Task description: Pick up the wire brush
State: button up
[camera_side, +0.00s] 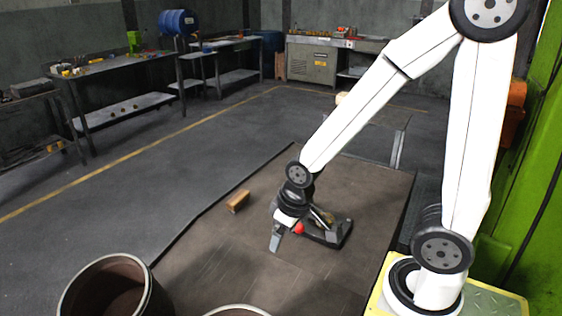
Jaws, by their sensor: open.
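A small block-shaped object with a tan, wood-coloured body (238,201) lies on the brown floor mat. It looks like the wire brush, but its bristles cannot be made out. My gripper (302,241) is low over the mat, to the right of this block and nearer the camera, clearly apart from it. Its jaws are open, pointing down. A red round part and a dark piece show at the jaws; I cannot tell whether all of these belong to the gripper. I see nothing held.
The brown mat (225,250) has free room around the block. Two round bins stand at the front, one at the left (68,297) and one cut off by the bottom edge (236,309). Workbenches (125,62) line the back. A green machine frame (530,200) stands at the right.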

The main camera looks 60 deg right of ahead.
jog(key=n+g, duration=0.2)
jog(key=n, duration=1.5)
send_over(238, 197)
jog(key=a, duration=0.1)
jog(key=shift+s+f, duration=0.25)
jog(key=shift+f, duration=0.5)
jog(key=shift+w+d+f+n+g, duration=0.25)
jog(key=shift+w+d+n, duration=0.2)
jog(key=shift+n, duration=0.35)
jog(key=shift+s, duration=0.1)
jog(key=shift+f, duration=1.25)
jog(key=shift+f, duration=0.1)
jog(key=shift+d+f, duration=0.15)
jog(key=shift+f, duration=2.35)
jog(key=shift+c, duration=0.2)
